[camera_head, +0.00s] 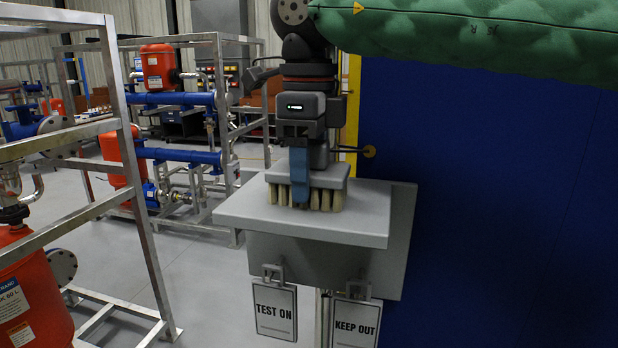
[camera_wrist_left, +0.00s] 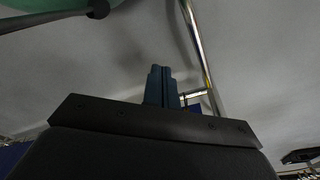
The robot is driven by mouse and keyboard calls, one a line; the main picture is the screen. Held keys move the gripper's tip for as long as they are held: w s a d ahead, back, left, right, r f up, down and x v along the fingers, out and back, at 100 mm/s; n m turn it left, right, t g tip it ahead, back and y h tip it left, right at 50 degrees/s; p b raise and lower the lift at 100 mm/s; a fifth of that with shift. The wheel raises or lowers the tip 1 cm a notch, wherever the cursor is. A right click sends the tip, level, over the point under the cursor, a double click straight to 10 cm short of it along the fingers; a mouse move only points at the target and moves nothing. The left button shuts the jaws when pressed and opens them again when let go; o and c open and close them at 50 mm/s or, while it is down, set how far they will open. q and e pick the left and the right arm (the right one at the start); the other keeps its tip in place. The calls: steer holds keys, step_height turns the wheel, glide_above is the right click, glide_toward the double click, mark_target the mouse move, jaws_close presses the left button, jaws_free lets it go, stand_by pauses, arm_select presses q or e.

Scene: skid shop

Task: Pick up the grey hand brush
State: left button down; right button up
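The grey hand brush (camera_head: 335,178) rests with its pale bristles down on a light grey shelf (camera_head: 365,228) in the head view. My right gripper (camera_head: 300,180) points down at it. One blue finger overlaps the front of the brush and reaches down to the bristles. The other finger is hidden, so I cannot tell whether the grip is closed on the brush. In the left wrist view, the blue fingers of my left gripper (camera_wrist_left: 158,85) are together with nothing visible between them. My left gripper is not in the head view.
Two hanging signs, "TEST ON" (camera_head: 274,310) and "KEEP OUT" (camera_head: 355,322), hang below the shelf. A dark blue panel (camera_head: 490,200) fills the right. A green quilted form (camera_head: 490,30) crosses the upper right. Metal frames (camera_head: 130,150) with red tanks stand left.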

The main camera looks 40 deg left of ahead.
mark_target(313, 141)
arm_select(q)
steer(key=shift+f, duration=0.1)
arm_select(e)
steer(key=shift+r, duration=0.15)
steer(key=shift+c, duration=0.3)
